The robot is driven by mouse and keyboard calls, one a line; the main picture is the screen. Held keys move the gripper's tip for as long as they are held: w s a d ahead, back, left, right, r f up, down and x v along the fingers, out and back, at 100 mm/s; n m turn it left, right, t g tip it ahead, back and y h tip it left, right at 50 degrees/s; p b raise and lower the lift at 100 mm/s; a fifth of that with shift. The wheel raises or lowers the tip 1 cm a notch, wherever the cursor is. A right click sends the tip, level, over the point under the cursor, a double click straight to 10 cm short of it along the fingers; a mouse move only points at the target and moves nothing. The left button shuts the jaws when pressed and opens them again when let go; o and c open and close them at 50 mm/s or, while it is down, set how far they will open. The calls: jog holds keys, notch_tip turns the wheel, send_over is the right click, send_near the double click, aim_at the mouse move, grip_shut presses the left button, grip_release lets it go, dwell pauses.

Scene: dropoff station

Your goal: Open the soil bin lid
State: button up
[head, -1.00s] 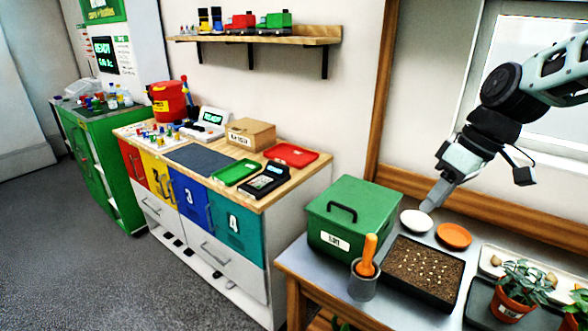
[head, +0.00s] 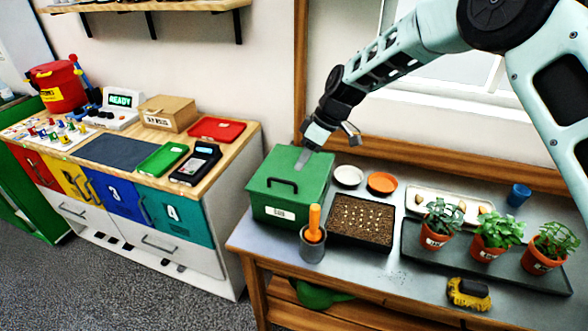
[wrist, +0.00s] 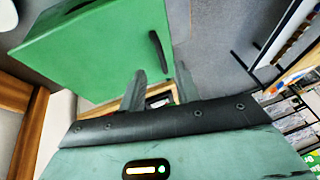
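The soil bin (head: 312,186) is a green box with a white label on its front. It stands at the left end of the metal-topped bench. Its lid is shut, with a black handle (head: 283,184) across it. My gripper (head: 303,160) is over the back part of the lid, behind the handle; whether it touches the lid is unclear. In the wrist view the green bin (wrist: 95,45) fills the upper left, with its handle (wrist: 158,52) just ahead of the fingers. The two fingers (wrist: 160,88) are apart with nothing between them.
A metal pot with an orange-handled tool (head: 313,245) stands close in front of the bin. A seed tray (head: 362,222), white dish (head: 348,176) and orange dish (head: 382,183) lie to its right. Potted plants (head: 493,229) stand farther right. A wall and window frame rise behind.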

jog(key=shift+p+x, duration=0.9)
jog(key=shift+x, duration=2.25)
grip_shut()
